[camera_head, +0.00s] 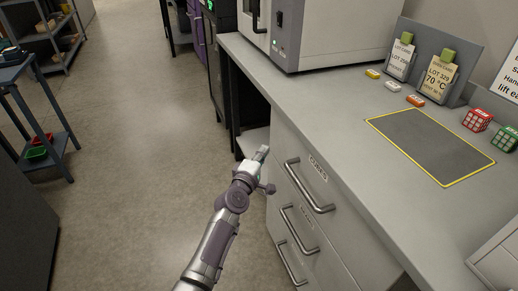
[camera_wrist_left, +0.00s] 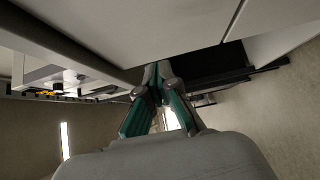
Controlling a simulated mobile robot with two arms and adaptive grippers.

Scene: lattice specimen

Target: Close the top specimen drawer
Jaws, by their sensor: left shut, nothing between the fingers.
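The top specimen drawer (camera_head: 290,160) is a pale grey front under the counter edge, with a bar handle (camera_head: 308,188) and a small label. Its front looks in line with the drawer fronts below, and I see no open interior. My left gripper (camera_head: 262,153) is shut and empty, left of the drawer front near its far end. Whether it touches the drawer I cannot tell. In the left wrist view the closed fingers (camera_wrist_left: 156,76) point toward pale cabinet panels and a dark gap. My right gripper is not in view.
Lower drawers with handles (camera_head: 300,230) sit below. The counter (camera_head: 345,130) holds a yellow-edged grey mat (camera_head: 430,145), two patterned cubes, small blocks, a card stand and a white machine (camera_head: 330,35). A dark open bay (camera_head: 250,105) lies beyond the drawers.

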